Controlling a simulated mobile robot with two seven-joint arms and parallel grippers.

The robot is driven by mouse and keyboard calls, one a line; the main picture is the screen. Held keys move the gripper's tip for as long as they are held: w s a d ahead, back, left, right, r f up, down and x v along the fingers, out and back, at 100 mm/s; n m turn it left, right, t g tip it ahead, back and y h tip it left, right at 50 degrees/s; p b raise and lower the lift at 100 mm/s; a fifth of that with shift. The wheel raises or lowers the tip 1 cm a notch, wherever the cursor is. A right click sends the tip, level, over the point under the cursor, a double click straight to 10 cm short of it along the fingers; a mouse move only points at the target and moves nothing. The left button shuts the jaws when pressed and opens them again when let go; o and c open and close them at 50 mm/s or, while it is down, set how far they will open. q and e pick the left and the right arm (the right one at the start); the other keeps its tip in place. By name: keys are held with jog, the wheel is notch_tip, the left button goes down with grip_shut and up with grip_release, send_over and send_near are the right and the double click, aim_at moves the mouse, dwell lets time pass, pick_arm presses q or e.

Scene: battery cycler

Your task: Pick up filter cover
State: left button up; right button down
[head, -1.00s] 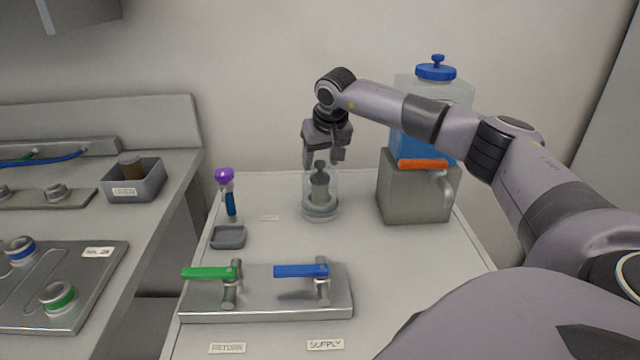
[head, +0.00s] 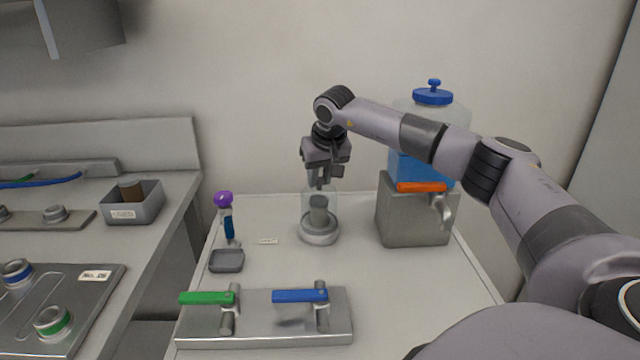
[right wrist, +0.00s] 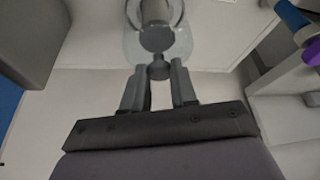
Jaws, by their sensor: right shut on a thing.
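The filter cover (head: 332,205) is a clear cylinder with a dark knob on top, standing around a grey filter (head: 318,211) at the round light base (head: 319,236). I cannot tell whether its lower rim touches the base. My right gripper (head: 322,182) points down from above, its fingers shut on the knob. In the right wrist view the cover (right wrist: 182,45) shows as a clear disc beyond the fingers (right wrist: 158,82), with the round knob (right wrist: 158,70) between the fingertips. The left gripper is not in view.
A grey block with a blue-filled tank (head: 412,215) stands to the right. A purple-topped tool (head: 225,215) and a small grey tray (head: 227,261) are to the left. A metal plate with green and blue handles (head: 265,325) lies in front. Free tabletop surrounds the base.

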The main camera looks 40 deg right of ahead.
notch_tip(320, 180, up, 18)
jog(key=p, duration=0.2)
jog(key=shift+f+p, duration=2.7)
jog(key=shift+f, duration=2.1)
jog(key=shift+f+b, duration=1.8)
jog(key=shift+f, duration=2.75)
jog(key=shift+f+p, duration=0.25)
jog(key=shift+p, duration=0.25)
jog(key=shift+c, duration=1.6)
grip_release()
